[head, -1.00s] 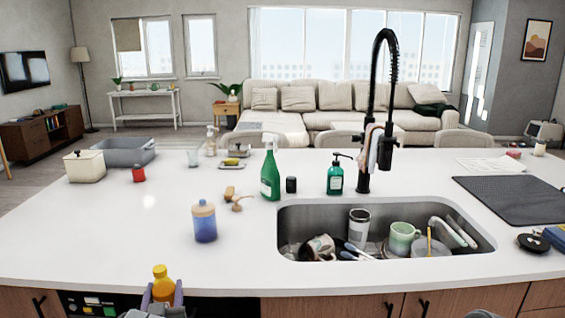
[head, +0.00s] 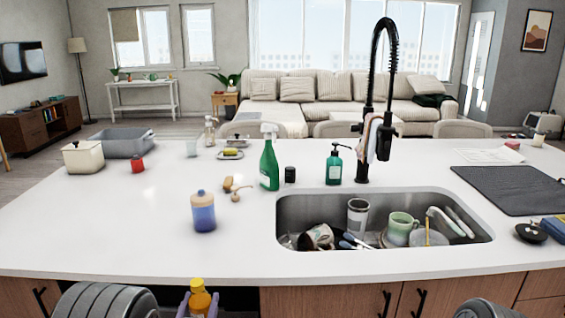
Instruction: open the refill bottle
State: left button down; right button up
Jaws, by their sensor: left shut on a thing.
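The refill bottle (head: 199,299), orange with a yellow cap, shows at the bottom edge in the head view, in front of the counter's front edge. The cap sits on its top. My left gripper (head: 198,308) is shut on the bottle, with one pale purple finger on each side of it. The bottle stands roughly upright, and its lower part is cut off by the frame. My right gripper is not in view.
The white counter (head: 110,235) has clear room at the front left. A blue jar (head: 203,212), a green spray bottle (head: 269,165) and a green soap pump (head: 334,166) stand on it. The sink (head: 290,215) holds several dishes.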

pick_arm(q)
jog(key=shift+d, duration=0.1)
dwell(0.3)
jog(key=shift+s+d+f+m+h, duration=0.15)
jog(key=shift+s+d+m+h, duration=0.15)
jog(key=shift+h, duration=0.2)
jog(key=s+d+f+m+g+h, duration=0.1)
jog(key=s+d+m+g+h, duration=0.3)
jog(key=d+m+g+h, duration=0.1)
jog(key=s+d+f+m+g+h, duration=0.1)
jog(key=s+d+m+g+h, duration=0.3)
jog(key=d+m+h, duration=0.3)
jog(key=d+h, duration=0.3)
jog(key=d, duration=0.2)
jog(key=shift+d+f+g, duration=0.2)
jog(key=shift+f+g, duration=0.05)
jog(key=shift+g, duration=0.15)
